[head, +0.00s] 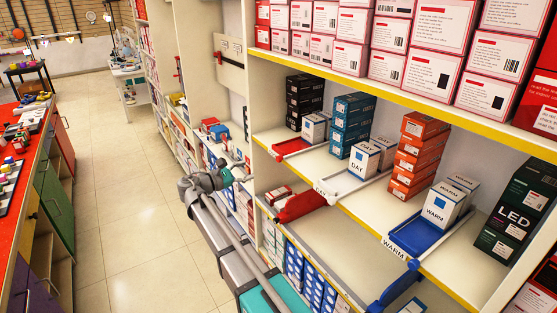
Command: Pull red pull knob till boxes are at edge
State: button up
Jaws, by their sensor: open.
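A red pull piece (300,206) juts from the lower shelf, just under the yellow-edged shelf; its fine shape is hard to tell. A second red piece, a flat tray (292,148), lies on the yellow-edged shelf, near its front edge. White boxes (315,127) stand behind this tray, set back from the yellow edge. I cannot tell which red piece is the pull knob. My grey and teal arm (220,235) reaches up in front of the shelves, left of both red pieces. My gripper's jaws cannot be made out, and nothing red is touched by the visible arm.
White DAY boxes (364,158) and WARM boxes (440,204) stand in neighbouring lanes, the latter behind a blue tray (417,235). Dark, blue and orange box stacks stand between. A blue pull piece (395,290) juts out lower right. A tiled aisle (135,220) is clear left.

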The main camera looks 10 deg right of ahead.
aim_at(277, 160)
jog(key=x, duration=1.3)
jog(key=shift+d, duration=0.25)
grip_shut()
